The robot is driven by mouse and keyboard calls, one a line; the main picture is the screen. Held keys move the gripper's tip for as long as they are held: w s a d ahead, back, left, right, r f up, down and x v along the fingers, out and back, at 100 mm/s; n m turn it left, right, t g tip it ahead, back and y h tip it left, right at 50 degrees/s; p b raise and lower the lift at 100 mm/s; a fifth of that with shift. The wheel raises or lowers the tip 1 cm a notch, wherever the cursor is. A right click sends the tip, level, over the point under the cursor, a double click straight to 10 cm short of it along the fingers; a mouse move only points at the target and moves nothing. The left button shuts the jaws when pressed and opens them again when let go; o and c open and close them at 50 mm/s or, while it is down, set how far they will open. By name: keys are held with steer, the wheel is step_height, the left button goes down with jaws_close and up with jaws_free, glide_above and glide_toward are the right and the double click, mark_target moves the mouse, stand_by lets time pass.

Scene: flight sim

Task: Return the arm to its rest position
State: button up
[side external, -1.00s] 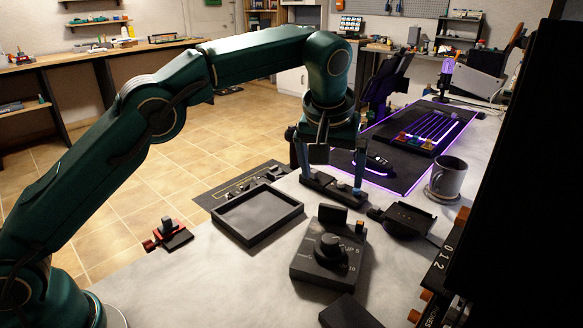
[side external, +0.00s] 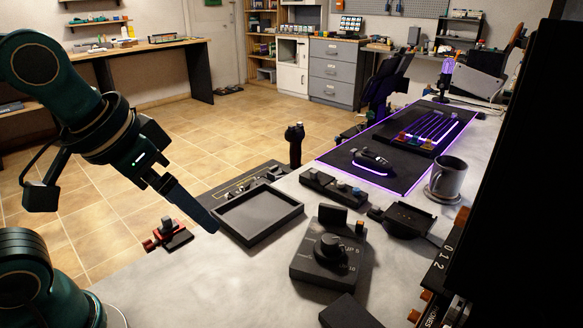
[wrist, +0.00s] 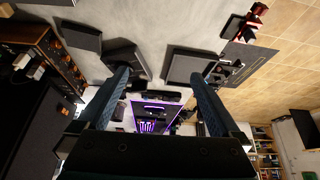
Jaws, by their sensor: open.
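My gripper (side external: 190,205) is at the left in the side external view, in the air in front of the black tray (side external: 232,232). Its fingers point down and to the right. In the wrist view the two blue-grey fingers (wrist: 160,78) stand apart with nothing between them. My dark green arm is folded back towards its base at the left edge. From the side, one finger mostly covers the other.
The worktop holds a knob box (side external: 330,262), a switch strip (side external: 333,187), a black joystick (side external: 294,145), a red-and-black piece (side external: 167,235) and a grey mug (side external: 448,178). A purple-lit mat (side external: 330,160) lies at the back. The air above the worktop's middle is free.

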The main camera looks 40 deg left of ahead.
steer(key=shift+s+a+f, duration=0.1)
steer(key=shift+s+f, duration=1.2)
steer(key=shift+s, duration=0.2)
